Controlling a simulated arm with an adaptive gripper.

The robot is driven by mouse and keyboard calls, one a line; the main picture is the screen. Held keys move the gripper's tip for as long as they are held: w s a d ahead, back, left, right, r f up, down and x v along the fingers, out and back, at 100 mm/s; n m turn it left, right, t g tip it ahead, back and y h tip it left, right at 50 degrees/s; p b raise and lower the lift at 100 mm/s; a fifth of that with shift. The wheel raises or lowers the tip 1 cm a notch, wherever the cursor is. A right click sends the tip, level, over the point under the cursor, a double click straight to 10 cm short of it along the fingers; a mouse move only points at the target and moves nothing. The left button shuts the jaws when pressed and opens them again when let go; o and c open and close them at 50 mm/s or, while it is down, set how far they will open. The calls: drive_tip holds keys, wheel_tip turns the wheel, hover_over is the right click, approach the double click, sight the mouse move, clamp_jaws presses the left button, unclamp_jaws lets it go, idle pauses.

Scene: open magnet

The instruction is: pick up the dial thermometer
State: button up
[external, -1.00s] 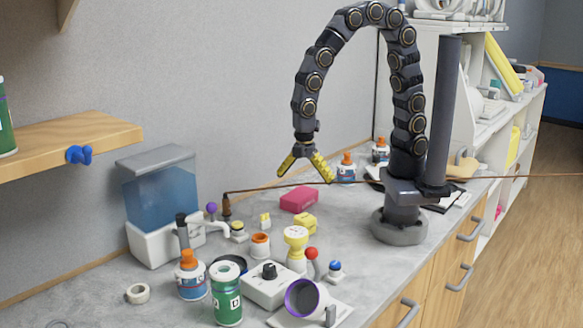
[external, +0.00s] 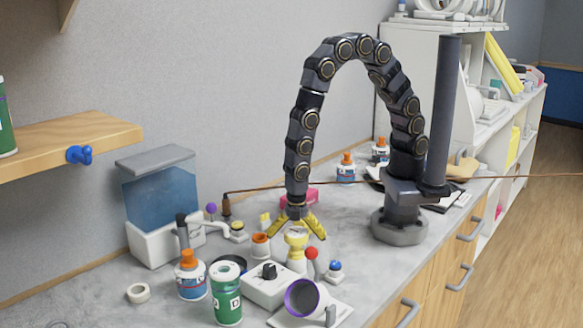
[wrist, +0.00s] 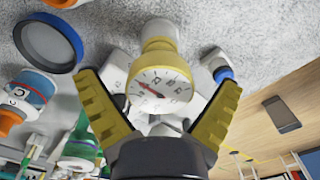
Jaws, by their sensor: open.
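The dial thermometer (external: 296,240) stands among the small items on the bench, with a yellow and cream body. In the wrist view its white dial face (wrist: 160,86), with dark figures and a red needle, shows between my fingers. My gripper (external: 296,228) points down with its yellow fingers spread, just behind and above the thermometer in the external view. In the wrist view my gripper (wrist: 159,83) is open, with a gap on both sides of the dial. My palm hides what lies below the dial there.
A grey control box (external: 266,288), green can (external: 227,295) and orange-capped bottle (external: 190,278) stand in front and left. A red-topped item (external: 311,254) and blue-topped item (external: 335,270) are close on the right.

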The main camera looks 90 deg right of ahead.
drive_tip(key=shift+f, duration=0.2)
drive_tip(key=shift+c, duration=0.3)
drive_tip(key=c, duration=1.1)
